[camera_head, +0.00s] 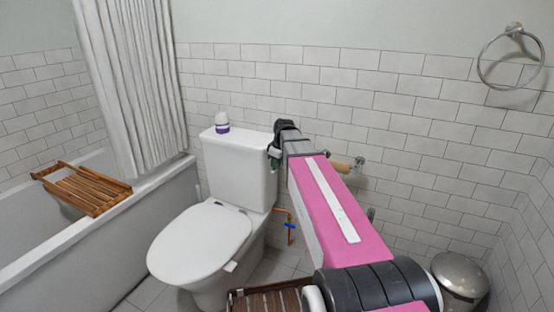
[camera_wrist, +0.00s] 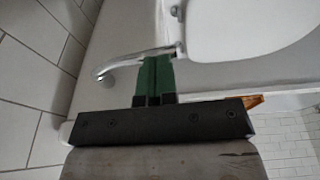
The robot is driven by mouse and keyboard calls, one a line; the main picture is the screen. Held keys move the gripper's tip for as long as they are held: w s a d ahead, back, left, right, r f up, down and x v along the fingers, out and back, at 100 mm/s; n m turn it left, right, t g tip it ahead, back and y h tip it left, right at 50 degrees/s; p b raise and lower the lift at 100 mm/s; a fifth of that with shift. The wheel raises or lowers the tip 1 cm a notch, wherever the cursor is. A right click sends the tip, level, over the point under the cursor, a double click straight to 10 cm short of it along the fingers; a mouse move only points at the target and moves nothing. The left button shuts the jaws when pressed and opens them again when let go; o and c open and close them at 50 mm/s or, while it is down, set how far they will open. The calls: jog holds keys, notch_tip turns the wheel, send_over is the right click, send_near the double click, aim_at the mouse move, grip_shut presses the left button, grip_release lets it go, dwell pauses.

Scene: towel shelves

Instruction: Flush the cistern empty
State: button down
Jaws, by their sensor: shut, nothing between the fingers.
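The white cistern (camera_head: 238,168) stands against the tiled wall behind the toilet, whose lid (camera_head: 200,240) is down. My gripper (camera_head: 272,160) is at the cistern's upper right edge, partly hidden by my wrist. In the wrist view my green fingers (camera_wrist: 156,62) are shut together with nothing between them. Their tips lie at the chrome flush lever (camera_wrist: 122,66), overlapping its edge near the pivot end. I cannot tell whether they touch it. The lever is hidden in the head view.
A white and purple tub (camera_head: 222,123) stands on the cistern top. A bath (camera_head: 120,228) with a wooden rack (camera_head: 82,188) is at the left. A roll holder (camera_head: 358,163) is on the wall to the right, and a metal bin (camera_head: 460,278) stands at the lower right.

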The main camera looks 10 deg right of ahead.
aim_at(275, 170)
jog(key=shift+a+f, duration=0.1)
jog(key=shift+f, duration=0.1)
dwell(0.4)
jog(key=shift+s+a+f+t+h, duration=0.1)
jog(key=shift+s+f+t+h, duration=0.15)
jog(key=shift+f+t+h, duration=0.3)
jog(key=shift+s+f+t+h, duration=0.1)
jog(key=shift+f+t+h, duration=0.45)
jog(key=shift+f+t, duration=0.3)
jog(key=shift+f+n+t+h, duration=0.4)
jog(key=shift+f+t+h, duration=0.1)
jog(key=shift+f+t, duration=0.2)
jog(key=shift+w+f, duration=0.35)
jog(key=shift+f, duration=0.2)
jog(key=s+v, duration=0.1)
jog(key=v, duration=1.3)
jog(key=shift+a+f, duration=0.2)
